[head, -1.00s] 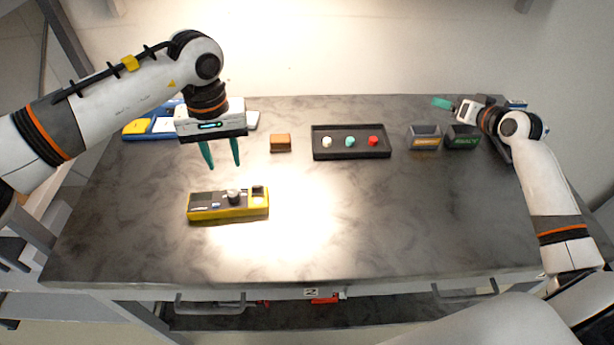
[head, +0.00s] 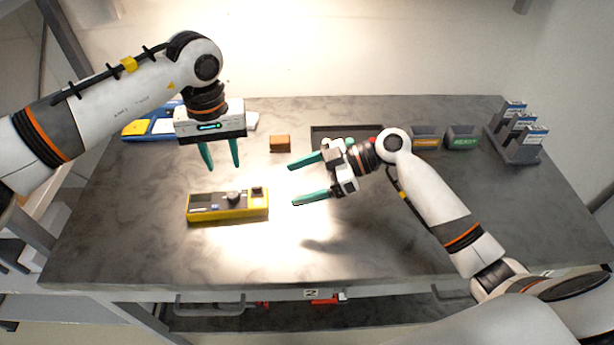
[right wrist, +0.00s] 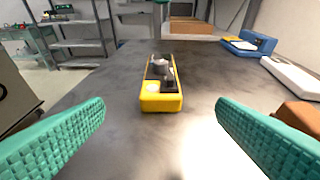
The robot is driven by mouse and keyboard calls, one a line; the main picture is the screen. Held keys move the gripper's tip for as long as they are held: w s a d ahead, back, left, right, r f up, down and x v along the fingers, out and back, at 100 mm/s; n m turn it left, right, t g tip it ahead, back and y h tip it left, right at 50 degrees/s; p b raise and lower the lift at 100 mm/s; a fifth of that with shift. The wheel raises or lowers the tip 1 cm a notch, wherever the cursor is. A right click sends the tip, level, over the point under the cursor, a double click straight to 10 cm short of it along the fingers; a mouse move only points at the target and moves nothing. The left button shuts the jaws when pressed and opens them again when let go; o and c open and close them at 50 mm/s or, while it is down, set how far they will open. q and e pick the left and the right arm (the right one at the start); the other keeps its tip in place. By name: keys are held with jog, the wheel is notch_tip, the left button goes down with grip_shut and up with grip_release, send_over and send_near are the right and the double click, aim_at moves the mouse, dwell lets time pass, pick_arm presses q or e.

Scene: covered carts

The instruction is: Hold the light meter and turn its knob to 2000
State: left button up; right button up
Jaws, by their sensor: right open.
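The light meter (head: 212,211) is a yellow and black box lying on the grey cart top, left of centre. A round grey knob (head: 233,197) stands up on its top face. My left gripper (head: 219,165) is open and empty, pointing down just above and behind the meter in the head view. My right gripper (head: 292,184) is open and empty, to the right of the meter, with its fingers pointing left toward it. In the right wrist view the meter (right wrist: 162,103) lies ahead between the open fingers, with the knob (right wrist: 160,62) on top. The knob's setting is too small to read.
An orange-brown block (head: 280,143) stands behind the meter. Two labelled bins (head: 461,138) and a rack of boxes (head: 515,150) stand at the right. The front of the cart top is clear.

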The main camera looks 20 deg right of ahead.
aim_at(263, 195)
jog(key=x, duration=1.1)
jog(key=shift+w+a+f, duration=0.1)
jog(key=shift+a, duration=0.05)
jog(key=shift+c, duration=0.2)
